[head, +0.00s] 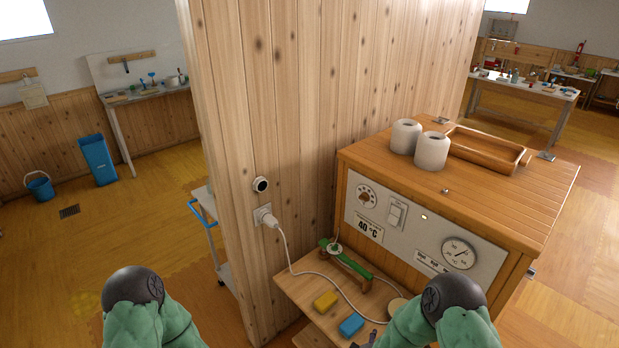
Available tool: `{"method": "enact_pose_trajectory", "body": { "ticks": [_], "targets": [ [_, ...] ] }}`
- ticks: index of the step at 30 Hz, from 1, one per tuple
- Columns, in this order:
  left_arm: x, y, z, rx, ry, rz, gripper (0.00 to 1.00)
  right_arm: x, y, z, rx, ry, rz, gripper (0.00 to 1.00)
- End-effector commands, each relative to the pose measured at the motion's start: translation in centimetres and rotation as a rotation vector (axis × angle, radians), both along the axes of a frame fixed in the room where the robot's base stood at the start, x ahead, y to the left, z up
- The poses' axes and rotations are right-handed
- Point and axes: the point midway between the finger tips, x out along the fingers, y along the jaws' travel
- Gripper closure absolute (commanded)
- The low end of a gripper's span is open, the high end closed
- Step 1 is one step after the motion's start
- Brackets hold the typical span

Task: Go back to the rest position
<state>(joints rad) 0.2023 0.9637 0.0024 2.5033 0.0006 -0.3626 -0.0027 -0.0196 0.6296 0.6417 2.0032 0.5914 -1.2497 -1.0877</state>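Two pale jars stand upright side by side on top of a wooden cabinet: a left jar (406,137) and a right jar (432,151). My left arm comes in at the bottom left, but its gripper is out of the picture. My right arm comes in at the bottom right, in front of the small shelf. A small dark piece at the bottom edge, perhaps part of my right gripper (364,343), shows beside that arm. Its fingers are cut off, so whether it is open or holds anything is hidden.
The wooden cabinet (550,205) carries a wooden tray (488,150) and a front panel (410,222) with a dial, switch and gauge. On the low shelf (300,290) lie a yellow block (326,300), a blue block (351,326), a green-topped tool (350,262) and a white cable.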

Motion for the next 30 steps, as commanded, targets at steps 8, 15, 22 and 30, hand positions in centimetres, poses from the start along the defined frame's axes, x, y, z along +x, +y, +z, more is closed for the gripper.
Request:
{"method": "enact_pose_trajectory", "body": {
  "ticks": [8,15,22,30],
  "targets": [
    [0.0,0.0,-3.9,0.0,0.0,0.0,0.6,-8.6,5.7,-11.3,0.643,0.359,-0.127,0.53],
    [0.0,0.0,-5.8,0.0,0.0,0.0,0.6,-17.7,8.8,-14.5,0.923,0.694,-0.334,0.53],
    [0.0,0.0,-6.1,0.0,0.0,0.0,0.6,-20.8,9.4,-14.7,0.975,0.806,-0.416,0.53],
    [0.0,0.0,-6.0,0.0,0.0,0.0,0.6,-20.7,9.4,-14.6,0.975,0.805,-0.417,0.53]
  ]
}}
